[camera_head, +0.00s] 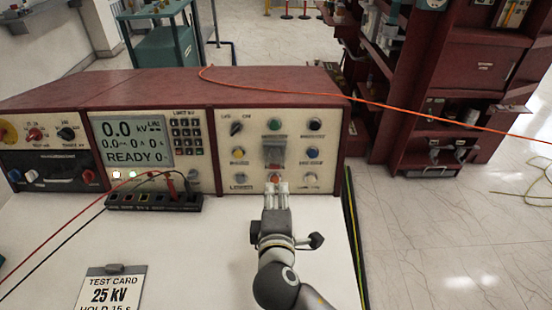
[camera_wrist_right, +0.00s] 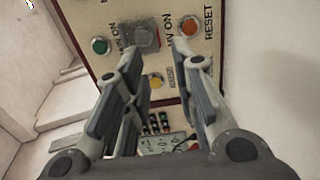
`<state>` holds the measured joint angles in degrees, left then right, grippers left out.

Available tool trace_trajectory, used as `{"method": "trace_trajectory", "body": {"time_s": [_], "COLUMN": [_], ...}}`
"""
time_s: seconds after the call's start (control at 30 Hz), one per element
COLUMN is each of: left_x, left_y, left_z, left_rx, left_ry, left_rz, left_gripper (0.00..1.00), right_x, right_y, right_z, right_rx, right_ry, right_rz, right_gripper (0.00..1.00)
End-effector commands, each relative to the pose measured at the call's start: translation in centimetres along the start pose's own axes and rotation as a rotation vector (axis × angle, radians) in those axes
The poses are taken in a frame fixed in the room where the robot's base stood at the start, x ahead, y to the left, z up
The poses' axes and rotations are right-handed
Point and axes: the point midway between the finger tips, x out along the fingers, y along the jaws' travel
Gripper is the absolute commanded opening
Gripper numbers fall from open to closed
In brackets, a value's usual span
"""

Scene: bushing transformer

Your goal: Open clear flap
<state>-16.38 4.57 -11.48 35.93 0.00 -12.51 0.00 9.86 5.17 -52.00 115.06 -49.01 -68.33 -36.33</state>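The clear flap (camera_head: 274,151) is a small greyish see-through cover on the right-hand control panel, in the middle column of buttons. It also shows in the right wrist view (camera_wrist_right: 145,36), beyond my fingertips. I cannot tell its exact angle or what lies behind it. My right gripper (camera_head: 276,187) is in front of the panel, just below the flap and near an orange button. In the right wrist view, my right gripper (camera_wrist_right: 162,62) has its two fingers apart with nothing between them. My left gripper is not in view.
Buttons and knobs surround the flap, among them an orange button (camera_wrist_right: 189,26) and a green button (camera_wrist_right: 100,45). A black terminal strip (camera_head: 153,201) with leads and a test card (camera_head: 110,288) lie on the white tabletop (camera_head: 190,255). An orange cable (camera_head: 290,91) crosses the console top.

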Motion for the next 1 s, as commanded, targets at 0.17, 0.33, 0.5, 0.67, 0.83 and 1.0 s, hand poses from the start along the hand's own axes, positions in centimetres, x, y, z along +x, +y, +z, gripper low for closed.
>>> {"method": "trace_trajectory", "body": {"time_s": [0.17,0.33,0.5,0.67,0.83,1.0], "left_x": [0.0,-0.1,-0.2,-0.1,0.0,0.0], "left_y": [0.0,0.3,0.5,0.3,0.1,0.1], "left_z": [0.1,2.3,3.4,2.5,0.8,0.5], "left_rx": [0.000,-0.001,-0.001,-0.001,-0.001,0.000], "left_ry": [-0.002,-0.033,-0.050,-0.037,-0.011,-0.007], "left_rz": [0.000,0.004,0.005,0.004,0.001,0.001], "left_gripper": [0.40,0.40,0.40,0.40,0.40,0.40], "right_x": [1.2,4.3,7.5,9.6,10.6,10.8], "right_y": [0.1,0.1,0.1,0.0,0.0,0.0], "right_z": [-0.1,0.0,0.0,-0.1,-0.1,-0.1], "right_rx": [0.000,-0.001,-0.001,0.000,0.000,0.001], "right_ry": [0.000,-0.001,-0.001,0.001,0.001,0.001], "right_rz": [0.001,0.001,0.001,0.000,-0.001,-0.001], "right_gripper": [0.25,0.25,0.25,0.25,0.25,0.25]}}
